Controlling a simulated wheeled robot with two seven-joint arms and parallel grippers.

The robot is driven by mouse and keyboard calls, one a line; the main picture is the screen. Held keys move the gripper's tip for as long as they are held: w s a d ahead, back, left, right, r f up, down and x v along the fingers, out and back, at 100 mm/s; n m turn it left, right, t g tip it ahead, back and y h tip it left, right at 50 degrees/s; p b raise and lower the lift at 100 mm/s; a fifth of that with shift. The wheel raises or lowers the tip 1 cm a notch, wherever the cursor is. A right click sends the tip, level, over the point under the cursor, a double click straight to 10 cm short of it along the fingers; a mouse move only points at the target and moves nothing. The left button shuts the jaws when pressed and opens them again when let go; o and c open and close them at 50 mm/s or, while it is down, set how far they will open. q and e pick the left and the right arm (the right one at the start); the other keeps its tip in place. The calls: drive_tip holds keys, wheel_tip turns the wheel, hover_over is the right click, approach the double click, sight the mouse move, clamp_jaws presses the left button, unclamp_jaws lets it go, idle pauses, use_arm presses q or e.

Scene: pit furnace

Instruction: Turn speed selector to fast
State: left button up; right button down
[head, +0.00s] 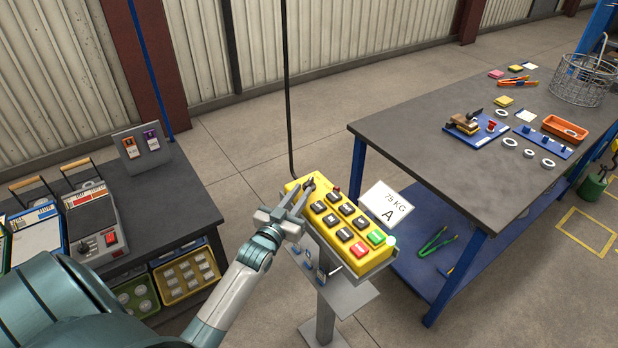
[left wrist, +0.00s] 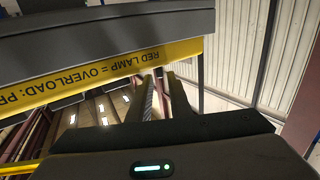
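The yellow control box (head: 346,256) stands on a grey post, with two columns of black buttons, a red and a green button at its near end. No selector marked fast can be made out; the box's far left end is partly behind my gripper. My left gripper (head: 294,186) is at that far left end, its two fingers apart and pointing away, with nothing seen held between them. Whether a finger touches the box I cannot tell. In the left wrist view the fingers (left wrist: 163,97) show a narrow gap, below the box's yellow edge (left wrist: 110,75) with overload lettering. My right gripper is out of view.
A white card (head: 385,208) reading 75 KG A stands beside the box. A grey shelf (head: 348,292) is on the post. A dark workbench (head: 450,165) with tools is on the right, another bench (head: 160,195) on the left. A black cable (head: 286,90) hangs behind the box.

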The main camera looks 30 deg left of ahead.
sight(306, 186)
use_arm(q)
drive_tip(key=shift+w+a+p, duration=0.2)
drive_tip(key=shift+w+p, duration=0.15)
drive_tip(key=shift+w, duration=1.15)
drive_tip(key=shift+w+a+p, duration=0.2)
drive_tip(key=shift+w+p, duration=0.1)
drive_tip(key=shift+w, duration=1.2)
clamp_jaws()
